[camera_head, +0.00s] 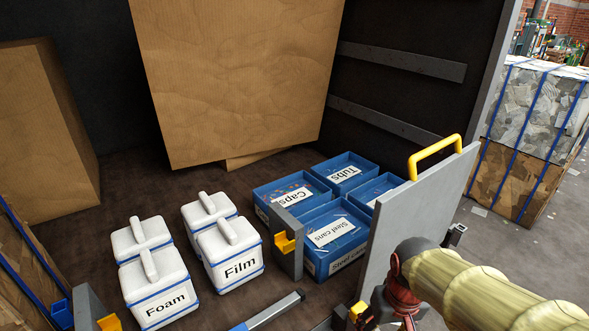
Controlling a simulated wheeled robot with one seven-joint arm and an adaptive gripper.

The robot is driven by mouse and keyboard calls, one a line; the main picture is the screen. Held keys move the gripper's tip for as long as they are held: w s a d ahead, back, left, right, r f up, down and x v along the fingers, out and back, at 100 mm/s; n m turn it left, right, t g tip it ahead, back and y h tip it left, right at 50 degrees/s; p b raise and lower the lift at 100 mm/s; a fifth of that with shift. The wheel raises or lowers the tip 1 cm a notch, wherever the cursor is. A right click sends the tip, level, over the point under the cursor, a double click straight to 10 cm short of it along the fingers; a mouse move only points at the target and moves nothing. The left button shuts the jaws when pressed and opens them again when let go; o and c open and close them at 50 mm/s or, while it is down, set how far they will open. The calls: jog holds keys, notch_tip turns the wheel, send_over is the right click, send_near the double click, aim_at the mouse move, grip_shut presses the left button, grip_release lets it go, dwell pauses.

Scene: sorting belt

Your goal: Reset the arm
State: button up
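My arm, in a pale yellow padded sleeve, reaches in from the lower right corner. A dark red and black part at its end, which looks like my gripper (397,296), is in front of the grey upright panel (420,215). Its fingers cannot be made out, so I cannot tell whether it is open or shut. No held object shows.
The grey panel with a yellow handle (434,153) stands close to my arm. Blue bins (321,270) with labels such as Caps, Tubs and Steel cans sit behind it. White lidded containers marked Foam (161,284) and Film (231,253) stand left. Large cardboard boxes (235,80) are behind.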

jog(key=s+f+t+b, duration=0.3)
jog(key=s+b, duration=0.3)
jog(key=b, duration=0.6)
jog(key=shift+s+t+b, duration=0.15)
jog(key=shift+t+b, duration=0.15)
jog(key=shift+t, duration=0.4)
